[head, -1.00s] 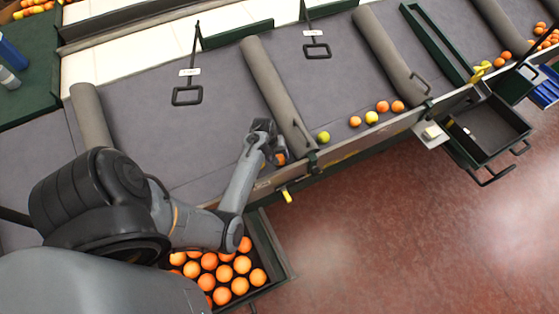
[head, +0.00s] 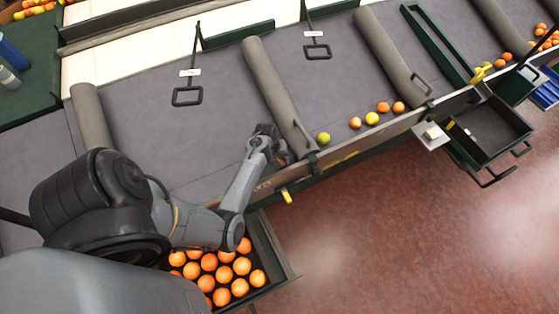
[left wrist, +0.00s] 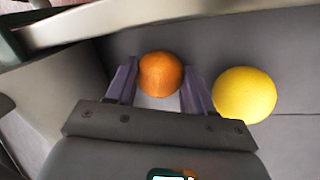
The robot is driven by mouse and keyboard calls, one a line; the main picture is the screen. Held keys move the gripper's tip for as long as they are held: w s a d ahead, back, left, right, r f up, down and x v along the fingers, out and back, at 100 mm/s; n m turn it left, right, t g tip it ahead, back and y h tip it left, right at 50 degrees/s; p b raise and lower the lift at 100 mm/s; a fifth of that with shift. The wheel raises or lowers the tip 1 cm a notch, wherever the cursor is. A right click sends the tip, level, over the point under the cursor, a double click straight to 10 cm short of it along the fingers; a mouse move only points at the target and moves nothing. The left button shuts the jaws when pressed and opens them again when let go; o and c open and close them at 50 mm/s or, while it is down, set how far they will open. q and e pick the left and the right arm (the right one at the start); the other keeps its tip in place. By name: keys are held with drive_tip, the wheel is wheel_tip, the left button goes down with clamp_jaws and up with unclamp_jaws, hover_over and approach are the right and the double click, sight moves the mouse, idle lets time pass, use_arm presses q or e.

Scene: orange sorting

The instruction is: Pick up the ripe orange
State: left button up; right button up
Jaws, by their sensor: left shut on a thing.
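In the left wrist view a round orange (left wrist: 160,74) sits between the two purple-grey fingers of my left gripper (left wrist: 159,84), which is shut on it. A larger-looking yellow fruit (left wrist: 244,95) lies just right of the right finger, apart from the held orange. In the head view my left gripper (head: 280,149) is low over the grey sorting table (head: 215,130), near its front rail; the held orange is mostly hidden there behind the gripper. My right gripper is not in view.
A padded divider (head: 270,85) stands beyond the gripper. Past it lie a yellow-green fruit (head: 324,138), a yellow one (head: 372,118) and several oranges (head: 384,107). A drawer (head: 272,255) of oranges sits below the front rail (head: 345,150). An empty dark tray (head: 490,130) hangs at the right.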

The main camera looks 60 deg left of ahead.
use_arm(q)
drive_tip(key=r, duration=0.3)
drive_tip(key=r+p, duration=0.1)
drive_tip(key=r, duration=0.3)
drive_tip(key=w+r+p, duration=0.1)
drive_tip(key=r, duration=0.2)
drive_tip(key=shift+r, duration=0.35)
drive_tip(key=w+r+p, duration=0.1)
drive_tip(key=w+r, duration=0.1)
drive_tip(key=w, duration=0.1)
drive_tip(key=w+r+p, duration=0.2)
drive_tip(key=w, duration=0.2)
drive_tip(key=w+r+p, duration=0.1)
drive_tip(key=w+r, duration=0.1)
drive_tip(key=w, duration=0.1)
drive_tip(key=shift+w+a+p, duration=0.1)
drive_tip(key=shift+w+p, duration=0.15)
drive_tip(key=shift+p, duration=0.05)
drive_tip(key=w+f+b, duration=0.2)
drive_tip(key=w+b, duration=0.7)
drive_tip(key=b, duration=0.3)
drive_tip(key=w+f+b, duration=0.2)
drive_tip(key=w+b, duration=0.7)
drive_tip(key=b, duration=0.3)
drive_tip(key=shift+w+a, duration=0.15)
drive_tip(key=shift+w, duration=0.05)
